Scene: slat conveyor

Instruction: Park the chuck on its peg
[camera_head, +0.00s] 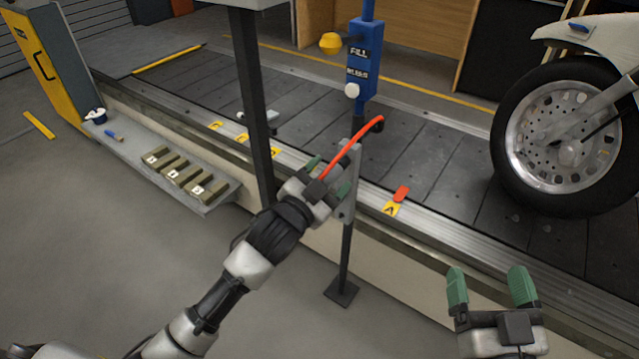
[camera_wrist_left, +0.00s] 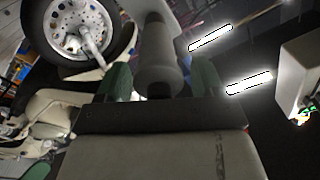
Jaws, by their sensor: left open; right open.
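The chuck (camera_wrist_left: 158,68) shows in the left wrist view as a grey cylinder with a wider collar, between the green fingers of my left gripper. In the head view my left gripper (camera_head: 328,177) is open at the grey bracket (camera_head: 352,165) on top of a floor stand, and hides the chuck. A red hose (camera_head: 350,142) curves down to the gripper. The peg cannot be made out, so I cannot tell whether the chuck sits on it. My right gripper (camera_head: 490,288) is open and empty at the lower right, in front of the conveyor edge.
A dark upright post (camera_head: 252,110) stands left of my left gripper. A motorcycle wheel (camera_head: 560,138) is at the right.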

